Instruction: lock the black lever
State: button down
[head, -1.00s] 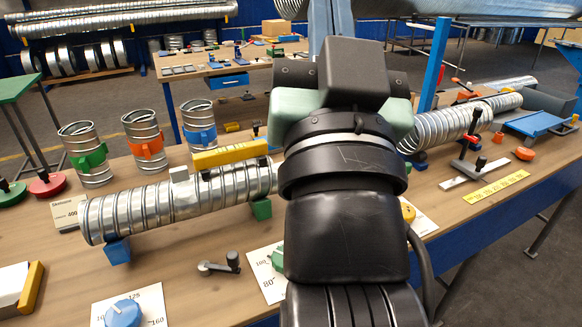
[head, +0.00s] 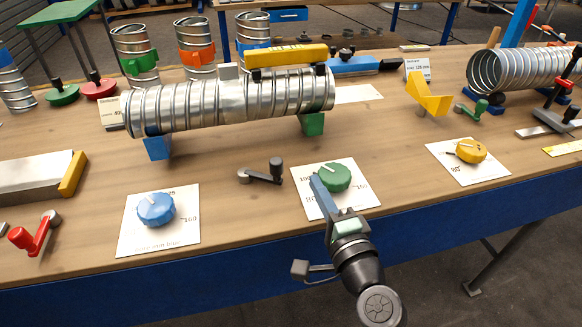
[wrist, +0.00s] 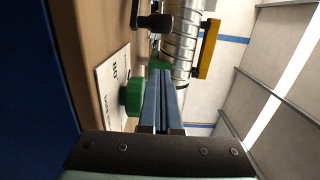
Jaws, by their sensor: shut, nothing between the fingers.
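The black lever (head: 262,176) lies low on the bench top, left of the green dial. Its arm runs roughly sideways, with a black knob upright at the right end. It shows in the wrist view (wrist: 152,22) near the top, beyond the fingertips. My gripper (head: 317,181) has long blue fingers, shut and empty. In the head view the fingertips are right of the lever and apart from it, at the left side of the green dial. In the wrist view the fingers (wrist: 163,75) appear beside the green dial; contact cannot be told.
The green dial (head: 333,177) sits on a white card below my fingers. A blue dial (head: 156,209) and a red lever (head: 36,234) are to the left, a yellow dial (head: 471,151) to the right. A spiral duct (head: 200,104) on supports lies behind the lever.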

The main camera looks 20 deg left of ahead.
jog(key=x, duration=1)
jog(key=s, duration=0.1)
jog(key=s+p, duration=0.1)
jog(key=shift+s+a+r, duration=0.1)
jog(key=shift+s+a, duration=0.2)
jog(key=shift+a, duration=0.05)
jog(key=shift+s+a, duration=0.15)
jog(key=shift+s, duration=0.45)
jog(key=shift+s+p, duration=0.1)
jog(key=shift+p, duration=0.2)
